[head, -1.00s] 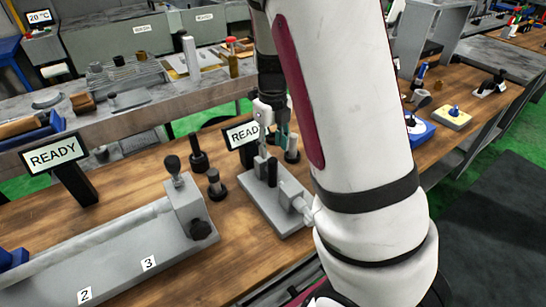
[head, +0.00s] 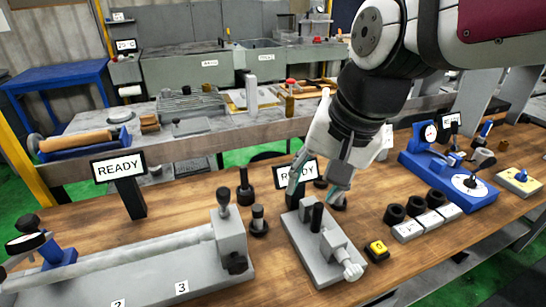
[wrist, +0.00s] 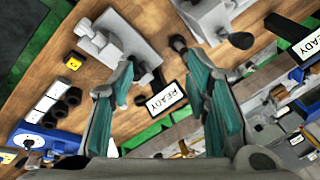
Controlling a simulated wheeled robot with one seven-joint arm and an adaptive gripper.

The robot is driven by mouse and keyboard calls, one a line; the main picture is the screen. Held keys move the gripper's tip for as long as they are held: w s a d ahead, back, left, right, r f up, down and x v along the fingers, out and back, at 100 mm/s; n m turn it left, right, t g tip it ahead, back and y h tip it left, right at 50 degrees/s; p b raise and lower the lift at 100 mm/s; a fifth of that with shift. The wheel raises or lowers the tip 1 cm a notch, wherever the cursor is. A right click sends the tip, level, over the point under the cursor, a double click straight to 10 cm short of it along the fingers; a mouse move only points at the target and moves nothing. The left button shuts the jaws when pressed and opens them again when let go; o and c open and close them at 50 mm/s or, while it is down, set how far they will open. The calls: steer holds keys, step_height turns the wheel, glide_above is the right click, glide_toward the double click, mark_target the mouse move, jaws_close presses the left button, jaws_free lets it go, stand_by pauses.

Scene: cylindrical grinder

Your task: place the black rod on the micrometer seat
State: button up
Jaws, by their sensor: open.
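The black rod (head: 317,216) stands upright at the grey micrometer seat (head: 301,246), between its small upright post and the block with the pale thimble. I cannot tell exactly how its foot meets the seat. My gripper (head: 314,190) is open and empty, its teal fingers spread above and behind the seat, apart from the rod. In the wrist view my gripper (wrist: 168,95) also shows parted fingers with nothing between them. The micrometer seat (wrist: 140,45) is at the top left there; the rod is hard to make out.
A grey long fixture (head: 150,266) lies to the left. A yellow button box (head: 377,250), black rings (head: 394,213) and a blue gauge stand (head: 430,165) are to the right. READY signs (head: 119,168) stand behind.

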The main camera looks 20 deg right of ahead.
steer(key=s+n, duration=0.1)
steer(key=n, duration=0.1)
steer(key=s+n+t, duration=0.1)
steer(key=s+n, duration=0.1)
steer(key=n, duration=0.1)
steer(key=s+a+r+n+h, duration=0.1)
steer(key=s+n, duration=0.1)
steer(key=shift+s+r+n, duration=0.1)
steer(key=shift+s+n, duration=0.1)
steer(key=shift+n, duration=0.2)
stand_by(1.4)
